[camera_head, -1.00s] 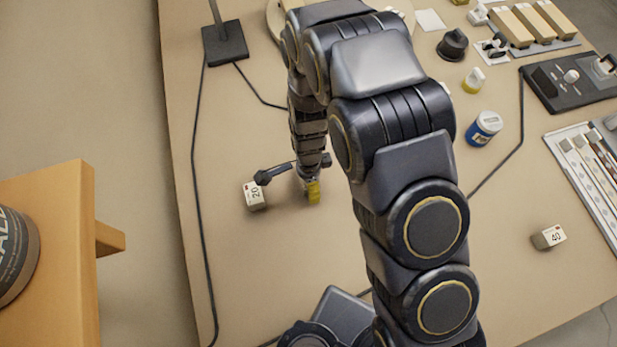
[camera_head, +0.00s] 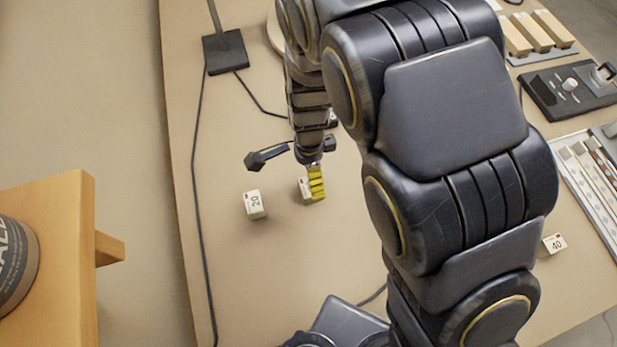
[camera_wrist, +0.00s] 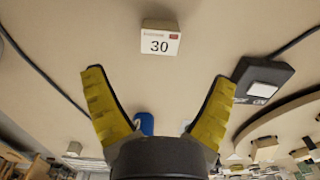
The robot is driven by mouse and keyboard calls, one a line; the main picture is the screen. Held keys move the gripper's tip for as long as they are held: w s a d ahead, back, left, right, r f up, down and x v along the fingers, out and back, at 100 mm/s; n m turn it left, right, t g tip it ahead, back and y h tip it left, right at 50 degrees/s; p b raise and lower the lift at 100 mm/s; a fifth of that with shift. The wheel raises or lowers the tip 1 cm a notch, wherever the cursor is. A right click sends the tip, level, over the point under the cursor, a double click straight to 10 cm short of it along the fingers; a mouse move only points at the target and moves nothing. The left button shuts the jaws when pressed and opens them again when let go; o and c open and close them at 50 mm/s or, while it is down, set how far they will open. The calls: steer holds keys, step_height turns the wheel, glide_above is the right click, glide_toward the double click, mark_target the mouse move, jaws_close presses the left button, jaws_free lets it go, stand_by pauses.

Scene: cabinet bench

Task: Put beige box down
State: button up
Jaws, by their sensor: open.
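A small beige box marked 30 (camera_wrist: 160,42) rests on the bench top, ahead of and apart from the fingertips in the wrist view. In the head view a box (camera_head: 304,188) shows beside the yellow finger, partly hidden by it. My gripper (camera_wrist: 158,78) is open, with its two yellow fingers spread wide and nothing held between them. It also shows in the head view (camera_head: 317,183), low near the bench, partly covered by my arm. A similar box marked 20 (camera_head: 255,204) stands to the left of the gripper.
A box marked 40 (camera_head: 554,243) sits at the right, partly behind my arm. A dark stand base (camera_head: 225,52) and cables lie at the back left. A blue object (camera_wrist: 144,123) shows between the fingers in the wrist view, farther off. Bare bench surrounds box 20.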

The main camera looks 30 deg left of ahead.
steer(key=shift+r, duration=1.35)
steer(key=d+r+n, duration=0.3)
steer(key=d+r, duration=0.7)
steer(key=d, duration=0.3)
steer(key=s+d+r+n+g, duration=0.1)
steer(key=s+d+r+n, duration=0.5)
steer(key=s+d, duration=0.6)
step_height(320, 180, up, 2)
steer(key=shift+s+d+r+g, duration=0.1)
steer(key=shift+s+d+g, duration=0.1)
steer(key=shift+s+g, duration=0.15)
steer(key=shift+a, duration=0.15)
